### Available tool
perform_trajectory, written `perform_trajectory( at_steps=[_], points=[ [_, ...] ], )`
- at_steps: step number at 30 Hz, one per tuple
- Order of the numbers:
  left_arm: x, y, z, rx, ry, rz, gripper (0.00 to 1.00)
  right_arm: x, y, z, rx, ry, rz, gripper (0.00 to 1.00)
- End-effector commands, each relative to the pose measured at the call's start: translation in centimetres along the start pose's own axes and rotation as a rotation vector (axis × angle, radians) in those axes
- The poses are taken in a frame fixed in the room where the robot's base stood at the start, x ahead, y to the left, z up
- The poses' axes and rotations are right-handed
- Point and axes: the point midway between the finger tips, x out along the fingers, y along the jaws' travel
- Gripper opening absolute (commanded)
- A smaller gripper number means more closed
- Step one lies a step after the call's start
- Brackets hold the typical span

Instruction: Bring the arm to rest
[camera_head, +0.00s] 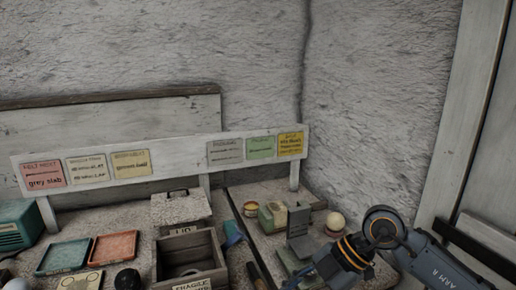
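My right arm comes in from the right edge, low in the head view. Its wrist, with yellow-orange rings, points down and to the left. My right gripper (293,282) is only partly visible at the lower edge, and I cannot tell if its fingers are apart or hold anything. A pale plaster sphere (335,221) sits on the bench just behind the wrist, apart from the gripper. My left arm and gripper are not in view.
A wooden crate marked fragile (190,252) stands left of the wrist. Grey slabs (298,223), green-and-cream blocks (271,217) and a round tin (250,209) are close by. A red tray (113,247) and a teal tray (64,256) lie left. A label board (190,150) runs behind.

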Motion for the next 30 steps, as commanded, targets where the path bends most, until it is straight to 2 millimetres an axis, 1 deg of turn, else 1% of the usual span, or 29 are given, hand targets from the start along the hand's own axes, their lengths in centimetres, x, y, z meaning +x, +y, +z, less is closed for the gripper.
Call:
perform_trajectory(
  at_steps=[1,2,3,5,6,8,9,11,12,14,15,16,17,18,20,21,23,24,26,27,29,30],
  points=[
    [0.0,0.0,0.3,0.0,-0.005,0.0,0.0,1.3,0.3,-2.4,-0.044,0.109,0.047,0.45],
    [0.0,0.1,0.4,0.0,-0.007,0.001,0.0,1.8,0.7,-3.9,-0.073,0.181,0.089,0.45],
    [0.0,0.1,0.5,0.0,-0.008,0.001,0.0,2.3,1.3,-6.1,-0.109,0.282,0.156,0.45],
    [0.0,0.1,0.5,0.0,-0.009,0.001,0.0,2.2,2.3,-9.5,-0.148,0.439,0.283,0.45],
    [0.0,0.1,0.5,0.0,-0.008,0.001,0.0,1.6,3.1,-11.5,-0.162,0.536,0.381,0.45],
    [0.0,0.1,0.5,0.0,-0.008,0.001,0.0,0.2,4.3,-13.7,-0.158,0.662,0.54,0.45],
    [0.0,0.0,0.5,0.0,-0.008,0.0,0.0,-1.1,5.1,-14.6,-0.141,0.732,0.652,0.45],
    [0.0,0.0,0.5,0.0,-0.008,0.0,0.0,-3.2,6.2,-15.1,-0.091,0.811,0.825,0.45],
    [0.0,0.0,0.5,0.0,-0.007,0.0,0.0,-4.6,6.9,-14.7,-0.042,0.846,0.941,0.45],
    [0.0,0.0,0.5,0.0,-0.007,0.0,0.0,-6.6,7.7,-13.4,0.053,0.87,1.111,0.45],
    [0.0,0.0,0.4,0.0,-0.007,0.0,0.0,-7.8,8.0,-11.9,0.13,0.868,1.219,0.45],
    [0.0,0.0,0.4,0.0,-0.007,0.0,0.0,-8.5,8.2,-10.6,0.195,0.855,1.296,0.45],
    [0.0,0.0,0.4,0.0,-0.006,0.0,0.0,-9.1,8.1,-9.1,0.264,0.834,1.366,0.45],
    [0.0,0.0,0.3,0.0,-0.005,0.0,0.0,-9.7,7.8,-6.8,0.365,0.793,1.453,0.45],
    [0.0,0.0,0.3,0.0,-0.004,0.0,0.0,-9.8,6.9,-3.0,0.527,0.705,1.557,0.45],
    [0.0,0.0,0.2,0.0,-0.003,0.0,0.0,-9.5,5.8,-0.4,0.642,0.631,1.609,0.45],
    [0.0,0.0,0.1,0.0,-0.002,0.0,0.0,-8.4,3.6,3.5,0.818,0.499,1.652,0.45],
    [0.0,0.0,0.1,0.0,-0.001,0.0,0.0,-7.4,1.9,5.8,0.931,0.407,1.658,0.45],
    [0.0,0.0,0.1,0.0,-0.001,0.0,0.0,-5.5,-1.1,8.8,1.086,0.265,1.637,0.45],
    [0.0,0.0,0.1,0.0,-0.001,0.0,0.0,-4.1,-3.3,10.4,1.183,0.171,1.604,0.45],
    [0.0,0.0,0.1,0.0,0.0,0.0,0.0,-1.8,-6.9,12.2,1.315,0.037,1.532,0.45],
    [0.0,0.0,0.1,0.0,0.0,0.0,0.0,-0.3,-9.3,13.0,1.391,-0.046,1.472,0.45]
  ],
)
